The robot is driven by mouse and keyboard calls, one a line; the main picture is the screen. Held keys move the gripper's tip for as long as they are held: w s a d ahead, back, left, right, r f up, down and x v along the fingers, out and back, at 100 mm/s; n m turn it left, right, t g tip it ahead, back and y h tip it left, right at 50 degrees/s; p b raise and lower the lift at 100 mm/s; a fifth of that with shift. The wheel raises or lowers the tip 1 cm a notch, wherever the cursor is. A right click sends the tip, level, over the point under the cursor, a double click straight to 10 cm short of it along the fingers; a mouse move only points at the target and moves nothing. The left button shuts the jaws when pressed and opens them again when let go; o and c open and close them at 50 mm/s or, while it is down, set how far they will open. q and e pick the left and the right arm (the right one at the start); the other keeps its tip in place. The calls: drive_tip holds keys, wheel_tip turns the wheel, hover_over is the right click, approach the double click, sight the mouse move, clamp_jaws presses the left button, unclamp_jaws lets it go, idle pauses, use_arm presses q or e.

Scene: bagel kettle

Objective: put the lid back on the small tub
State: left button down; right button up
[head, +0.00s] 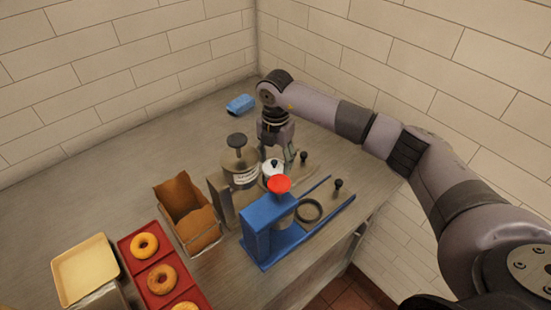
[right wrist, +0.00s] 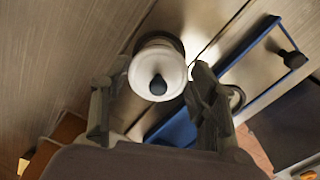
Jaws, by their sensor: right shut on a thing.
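The lid is a white round disc with a black knob; it shows in the head view (head: 273,167) and in the right wrist view (right wrist: 158,62). My right gripper (head: 289,158) points down at it, and in the right wrist view its two fingers (right wrist: 157,90) stand on either side of the lid, shut on it. The tub is mostly hidden in the head view. My left gripper is not in view.
A blue stand with a red knob (head: 279,184) is close in front of the lid. A grey device with a black knob (head: 237,141) is to the left. A paper-lined holder (head: 186,213), a red bagel tray (head: 136,264) and a cream tray (head: 85,269) stand further left.

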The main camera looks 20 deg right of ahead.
idle(0.4)
drive_tip(key=o, duration=0.8)
drive_tip(key=shift+c, duration=0.2)
drive_tip(key=shift+o, duration=0.6)
drive_tip(key=o, duration=0.4)
drive_tip(key=shift+c, duration=0.2)
drive_tip(key=shift+r+p, duration=2.25)
drive_tip(key=shift+r, duration=1.3)
